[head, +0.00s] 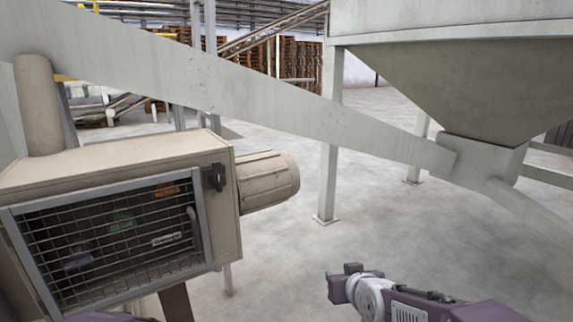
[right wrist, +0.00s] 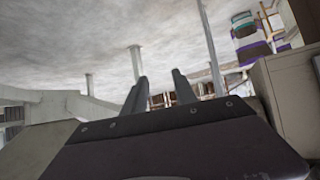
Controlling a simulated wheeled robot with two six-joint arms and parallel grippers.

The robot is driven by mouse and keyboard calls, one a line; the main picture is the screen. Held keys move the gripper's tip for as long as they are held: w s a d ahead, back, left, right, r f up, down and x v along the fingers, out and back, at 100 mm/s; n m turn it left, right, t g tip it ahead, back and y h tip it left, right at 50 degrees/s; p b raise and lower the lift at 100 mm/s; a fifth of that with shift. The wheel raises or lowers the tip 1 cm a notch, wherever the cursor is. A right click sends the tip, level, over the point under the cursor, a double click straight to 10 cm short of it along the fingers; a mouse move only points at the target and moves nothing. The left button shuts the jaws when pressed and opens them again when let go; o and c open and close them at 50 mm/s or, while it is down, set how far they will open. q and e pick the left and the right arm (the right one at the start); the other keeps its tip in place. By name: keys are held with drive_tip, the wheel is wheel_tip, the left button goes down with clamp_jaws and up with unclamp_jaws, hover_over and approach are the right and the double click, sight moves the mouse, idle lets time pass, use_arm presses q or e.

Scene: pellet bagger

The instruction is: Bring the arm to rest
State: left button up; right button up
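My right arm (head: 400,298) shows at the lower right of the head view, held above the floor, purple and grey. In the right wrist view my right gripper (right wrist: 160,78) has its two dark fingers apart, with nothing between them but the distant background. In the head view I cannot make out the right gripper's fingers. A purple edge, probably of my left arm, shows at the bottom left; the left gripper is out of view.
A beige machine housing (head: 120,162) with a mesh guard (head: 110,245) and a motor (head: 268,181) stands close on the left. A grey hopper (head: 460,80) hangs at right, with a sloping chute (head: 250,97) and a post (head: 329,150). Open concrete floor (head: 275,250) lies between.

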drive_tip(key=s+d+f+m+g+h, duration=0.1)
drive_tip(key=s+d+f+g, duration=0.3)
drive_tip(key=s+f, duration=0.5)
drive_tip(key=s+d+f+m+g, duration=0.1)
drive_tip(key=s+d+f+g, duration=0.1)
drive_tip(key=s+f+g, duration=0.65)
drive_tip(key=s+r+t+p, duration=0.1)
drive_tip(key=r+p, duration=0.6)
drive_tip(key=r, duration=0.1)
drive_tip(key=s+r+t+p, duration=0.2)
drive_tip(key=r+p, duration=0.6)
drive_tip(key=shift+s+a, duration=0.15)
drive_tip(key=shift+s, duration=0.1)
